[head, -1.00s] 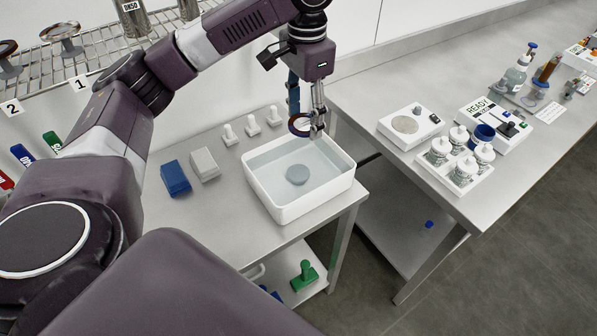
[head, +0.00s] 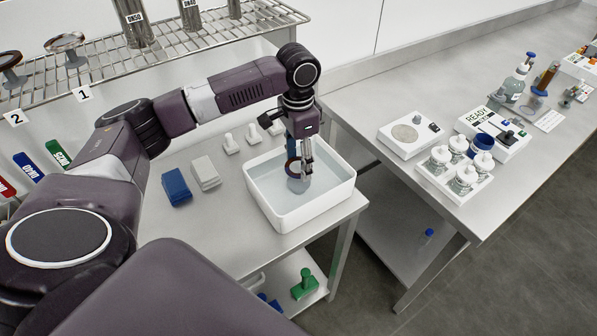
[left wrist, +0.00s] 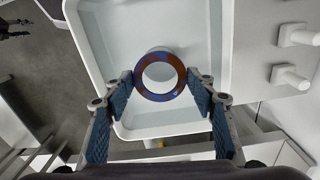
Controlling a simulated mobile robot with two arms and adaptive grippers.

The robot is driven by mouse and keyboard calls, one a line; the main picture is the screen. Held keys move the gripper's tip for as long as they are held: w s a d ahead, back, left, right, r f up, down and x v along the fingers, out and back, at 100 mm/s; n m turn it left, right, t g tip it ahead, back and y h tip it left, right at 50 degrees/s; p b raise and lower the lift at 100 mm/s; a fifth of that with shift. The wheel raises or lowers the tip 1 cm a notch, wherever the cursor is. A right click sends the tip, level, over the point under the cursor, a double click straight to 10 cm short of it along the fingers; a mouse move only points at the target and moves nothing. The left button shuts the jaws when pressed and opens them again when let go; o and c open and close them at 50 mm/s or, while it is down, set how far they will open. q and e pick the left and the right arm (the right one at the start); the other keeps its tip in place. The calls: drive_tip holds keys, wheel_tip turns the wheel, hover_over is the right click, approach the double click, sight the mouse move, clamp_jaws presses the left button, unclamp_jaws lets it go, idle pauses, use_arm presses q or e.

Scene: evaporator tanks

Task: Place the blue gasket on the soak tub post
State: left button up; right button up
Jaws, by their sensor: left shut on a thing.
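The ring-shaped gasket, blue with a brownish tint, is between the fingertips of my left gripper (head: 306,160); it shows in the left wrist view (left wrist: 139,78). My left gripper is shut on its opposite sides, also seen in the left wrist view (left wrist: 161,84). The white soak tub (head: 305,216) holds clear liquid and sits on the steel table. Its short grey post (head: 298,186) stands near the tub's middle, partly hidden by the gripper. In the wrist view the pale post (left wrist: 158,68) shows through and behind the ring. I cannot tell the remaining height gap. My right gripper is out of view.
Blue (head: 176,187) and pale grey (head: 205,173) blocks lie left of the tub, with several white pegs (head: 230,144) behind. A wire shelf (head: 170,50) is above at the back left. Another bench (head: 370,105) with jars and devices stands right, across a gap.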

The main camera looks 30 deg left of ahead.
sight(299, 181)
use_arm(q)
drive_tip(key=shift+f+p, duration=0.3)
drive_tip(key=shift+f, duration=2.3)
drive_tip(key=shift+f, duration=0.25)
drive_tip(key=o, duration=0.7)
drive_tip(key=shift+o, duration=0.2)
drive_tip(key=shift+r, duration=0.25)
wheel_tip(299, 181, up, 11)
drive_tip(key=shift+w+f+b, duration=0.1)
drive_tip(key=shift+b, duration=1)
drive_tip(key=shift+r, duration=0.65)
